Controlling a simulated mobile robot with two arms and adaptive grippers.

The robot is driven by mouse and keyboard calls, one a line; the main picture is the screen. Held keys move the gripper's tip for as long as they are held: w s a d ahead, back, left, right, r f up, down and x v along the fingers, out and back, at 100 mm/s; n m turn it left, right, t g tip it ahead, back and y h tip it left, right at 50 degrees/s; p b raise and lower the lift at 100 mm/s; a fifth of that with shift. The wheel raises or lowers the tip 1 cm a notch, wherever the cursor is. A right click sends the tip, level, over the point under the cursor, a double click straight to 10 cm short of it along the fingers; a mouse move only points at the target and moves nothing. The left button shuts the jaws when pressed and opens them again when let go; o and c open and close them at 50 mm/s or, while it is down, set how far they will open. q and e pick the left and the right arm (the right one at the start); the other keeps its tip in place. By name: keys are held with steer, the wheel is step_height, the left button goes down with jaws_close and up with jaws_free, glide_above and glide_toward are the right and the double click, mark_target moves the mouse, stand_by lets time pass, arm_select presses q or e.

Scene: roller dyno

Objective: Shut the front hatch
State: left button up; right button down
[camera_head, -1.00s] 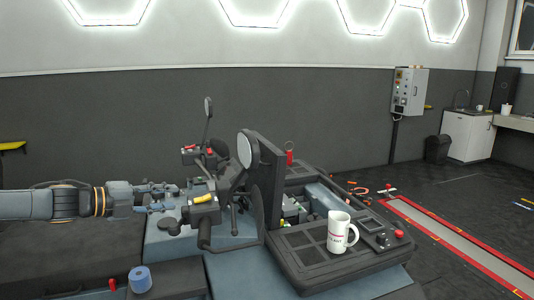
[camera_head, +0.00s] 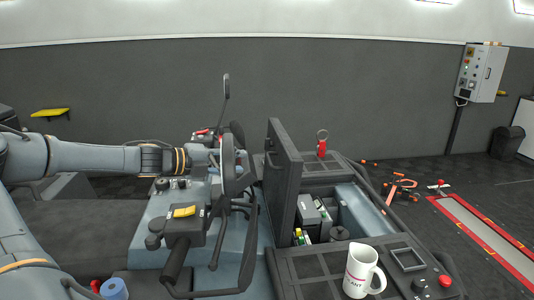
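The front hatch (camera_head: 284,170) is a dark panel standing open, nearly upright, at the left edge of an open compartment (camera_head: 355,212) in the vehicle's console. My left arm reaches in from the left above the seat. My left gripper (camera_head: 207,157) is near the handlebar, left of the hatch and apart from it in the picture. A round mirror (camera_head: 229,165) and its stem hide the fingertips, so I cannot tell whether they are open. My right gripper is out of view.
A white mug (camera_head: 359,270) stands on the console's front lid (camera_head: 310,268). A red key-like part (camera_head: 321,145) stands behind the compartment. The handlebar control (camera_head: 184,225) and mirrors crowd the space left of the hatch. Orange tools (camera_head: 400,188) lie on the floor at the right.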

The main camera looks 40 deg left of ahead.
arm_select(q)
steer(key=p+x, duration=0.1)
steer(key=x, duration=0.9)
steer(key=shift+f, duration=0.15)
steer(key=shift+w+a, duration=0.15)
steer(key=shift+w, duration=0.1)
jaws_close()
